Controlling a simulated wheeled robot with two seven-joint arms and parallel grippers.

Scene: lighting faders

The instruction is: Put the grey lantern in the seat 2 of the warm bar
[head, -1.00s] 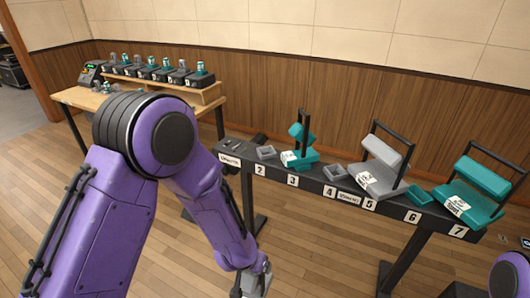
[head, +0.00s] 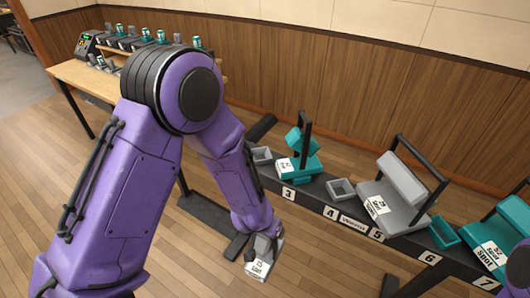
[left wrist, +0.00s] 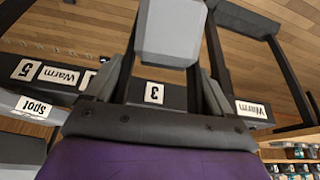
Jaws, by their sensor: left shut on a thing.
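My left gripper (head: 246,246) is shut on the grey lantern (head: 264,262), low in front of the bar in the head view. A white label shows on the lantern. In the left wrist view the lantern is a grey block (left wrist: 172,35) between the dark fingers. The dark bar (head: 315,192) carries numbered seats. A small empty grey seat (head: 262,155) shows beside my forearm, left of the teal lantern at 3; its number is hidden. My right gripper is not in view.
A teal lantern (head: 303,166) stands at 3, with an empty grey seat (head: 341,188) at 4. A grey lamp (head: 384,205) stands at 5, an empty teal seat (head: 443,233) at 6 and a teal lamp (head: 510,232) at 7. A wooden shelf (head: 75,75) stands behind left.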

